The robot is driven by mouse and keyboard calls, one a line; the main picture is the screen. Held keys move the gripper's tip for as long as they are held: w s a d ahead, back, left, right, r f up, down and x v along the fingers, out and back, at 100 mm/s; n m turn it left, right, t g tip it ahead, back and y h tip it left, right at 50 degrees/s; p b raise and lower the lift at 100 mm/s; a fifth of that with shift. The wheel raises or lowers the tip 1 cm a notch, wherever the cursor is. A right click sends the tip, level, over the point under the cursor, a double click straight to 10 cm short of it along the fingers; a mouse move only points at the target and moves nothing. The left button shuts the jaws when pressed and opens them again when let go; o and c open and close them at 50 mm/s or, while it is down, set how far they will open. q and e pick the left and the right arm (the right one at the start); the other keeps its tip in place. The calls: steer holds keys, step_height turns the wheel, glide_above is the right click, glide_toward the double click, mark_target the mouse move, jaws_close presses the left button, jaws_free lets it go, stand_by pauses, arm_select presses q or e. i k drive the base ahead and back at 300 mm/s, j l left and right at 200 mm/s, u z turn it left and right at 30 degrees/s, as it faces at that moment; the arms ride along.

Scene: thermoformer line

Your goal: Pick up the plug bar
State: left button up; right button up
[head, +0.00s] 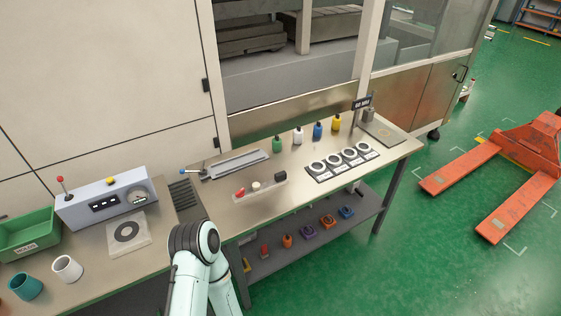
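A grey bar that looks like the plug bar (262,190) lies on the steel worktop. A red plug (240,191), a cream plug (256,185) and a dark plug (280,176) sit along it. A long grey channel-like fixture (236,164) lies just behind it, with a blue-knobbed lever at its left end. Part of one of my arms rises from the bottom edge, left of centre, in front of the worktop. Neither gripper shows, so nothing is seen touching the bar.
Green, white, blue and yellow bottles (318,131) stand behind a row of round white-ringed pieces (344,160). A grey gauge box (107,204), green bin (28,233) and cups stand left. A lower shelf (300,232) holds small coloured parts. An orange pallet truck (505,170) stands right.

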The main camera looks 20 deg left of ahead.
mark_target(280, 178)
steer(key=i+l, duration=0.25)
steer(key=i+l+u, duration=0.45)
steer(key=i+l, duration=0.35)
steer(key=l, duration=0.1)
